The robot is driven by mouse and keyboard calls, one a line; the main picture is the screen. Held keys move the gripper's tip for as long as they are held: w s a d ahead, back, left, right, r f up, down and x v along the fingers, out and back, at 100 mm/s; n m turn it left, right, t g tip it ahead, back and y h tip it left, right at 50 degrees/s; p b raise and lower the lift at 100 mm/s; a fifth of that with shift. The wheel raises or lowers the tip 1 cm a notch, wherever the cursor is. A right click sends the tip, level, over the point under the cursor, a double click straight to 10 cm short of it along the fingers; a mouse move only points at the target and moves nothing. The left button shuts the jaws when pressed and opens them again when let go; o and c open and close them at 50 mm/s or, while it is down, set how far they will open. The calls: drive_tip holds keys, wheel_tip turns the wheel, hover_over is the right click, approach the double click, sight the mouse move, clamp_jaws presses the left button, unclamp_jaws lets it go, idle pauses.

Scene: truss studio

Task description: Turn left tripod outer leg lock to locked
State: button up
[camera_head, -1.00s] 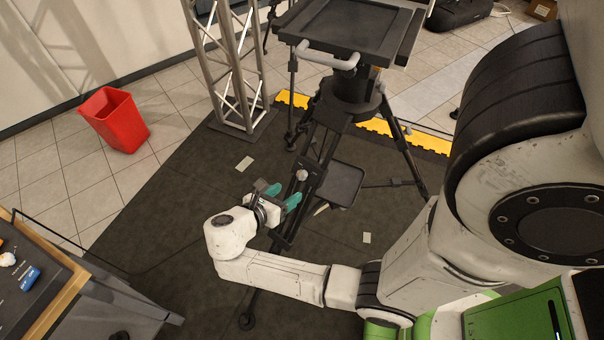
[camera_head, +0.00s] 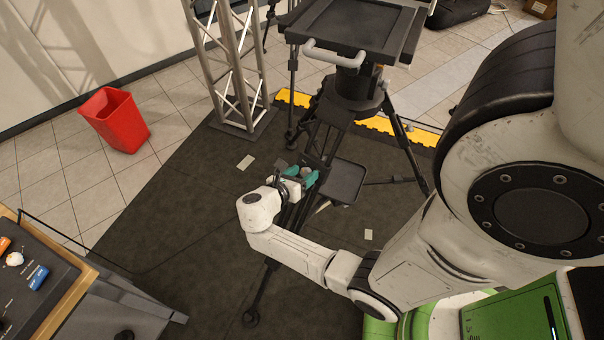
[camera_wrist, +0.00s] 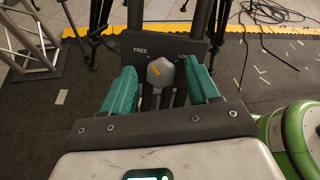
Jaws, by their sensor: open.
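The leg lock is a grey knob (camera_wrist: 160,72) with an orange mark, on a dark plate (camera_wrist: 139,47) lettered "FREE" at left and "LO…" at right; the rest of that word is hidden by a finger. The orange mark slants toward the upper left, on the FREE side. My gripper (camera_wrist: 161,90) is open, its teal fingers on either side of the knob with visible gaps. In the head view my gripper (camera_head: 303,183) is at the front leg of the black tripod (camera_head: 354,95), and it mostly hides the knob there.
A truss tower (camera_head: 236,80) stands behind left, and a red bin (camera_head: 115,119) is farther left. A dark tray (camera_head: 345,181) sits right of the gripper. A bench with a panel (camera_head: 70,270) is at lower left. Dark mat lies open between.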

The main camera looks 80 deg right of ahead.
drive_tip(key=c, duration=1)
drive_tip(key=shift+c, duration=0.2)
